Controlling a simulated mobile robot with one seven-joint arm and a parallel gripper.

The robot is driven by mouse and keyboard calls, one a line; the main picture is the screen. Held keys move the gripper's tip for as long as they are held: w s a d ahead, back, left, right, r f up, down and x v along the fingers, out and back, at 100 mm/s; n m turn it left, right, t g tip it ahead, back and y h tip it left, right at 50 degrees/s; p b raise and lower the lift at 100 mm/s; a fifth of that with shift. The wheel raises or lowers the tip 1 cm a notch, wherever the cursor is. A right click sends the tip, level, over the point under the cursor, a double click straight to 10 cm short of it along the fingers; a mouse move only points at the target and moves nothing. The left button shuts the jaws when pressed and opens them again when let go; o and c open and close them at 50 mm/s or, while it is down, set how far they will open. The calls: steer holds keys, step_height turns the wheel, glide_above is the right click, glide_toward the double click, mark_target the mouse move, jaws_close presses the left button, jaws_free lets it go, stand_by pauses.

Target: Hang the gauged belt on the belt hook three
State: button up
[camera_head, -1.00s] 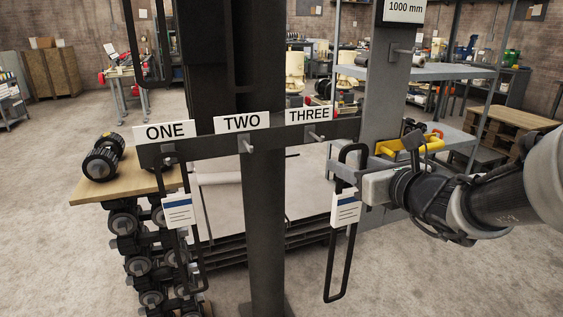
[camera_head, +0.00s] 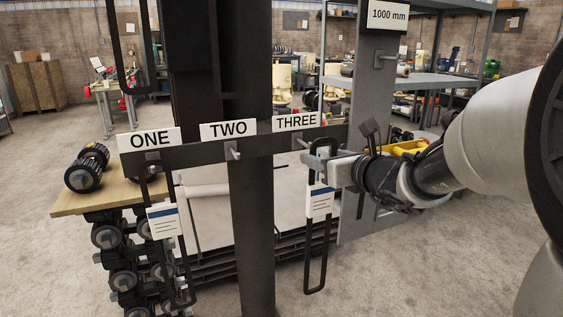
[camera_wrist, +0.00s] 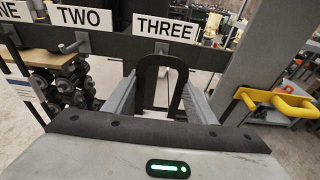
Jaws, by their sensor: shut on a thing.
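My gripper (camera_head: 326,168) is shut on a black belt (camera_head: 312,262), a long narrow loop hanging upright with a white tag (camera_head: 320,201). In the wrist view, the belt's rounded top (camera_wrist: 160,62) stands up between my two fingers (camera_wrist: 157,100). Belt hook three (camera_head: 304,143) is a grey peg on the dark crossbar under the sign THREE (camera_head: 296,121). The belt's top is at about the peg's height, close beside its right end in the head view. In the wrist view the hook area shows through the loop; I cannot tell whether the peg tip is inside.
Hook two (camera_head: 234,150) is empty. Another tagged belt (camera_head: 180,278) hangs at hook one, under the sign ONE (camera_head: 150,139). A grey post (camera_head: 365,105) with a 1000 mm sign stands right of the crossbar, near my gripper. A yellow handle (camera_wrist: 275,103) is to the right.

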mark_target(306, 145)
steer(key=shift+r+b+x, duration=0.25)
steer(key=shift+r+x, duration=0.05)
steer(key=shift+x, duration=1.1)
steer(key=shift+r+b+x, duration=0.2)
steer(key=shift+r+x, duration=0.1)
steer(key=shift+x, duration=1.05)
steer(key=shift+r+b+x, duration=0.25)
steer(key=shift+x, duration=1.15)
steer(key=shift+w+a+r, duration=0.1)
steer(key=shift+w, duration=0.1)
steer(key=shift+f, duration=1.65)
steer(key=o, duration=1.5)
steer(key=shift+c, duration=0.2)
steer(key=shift+s, duration=0.1)
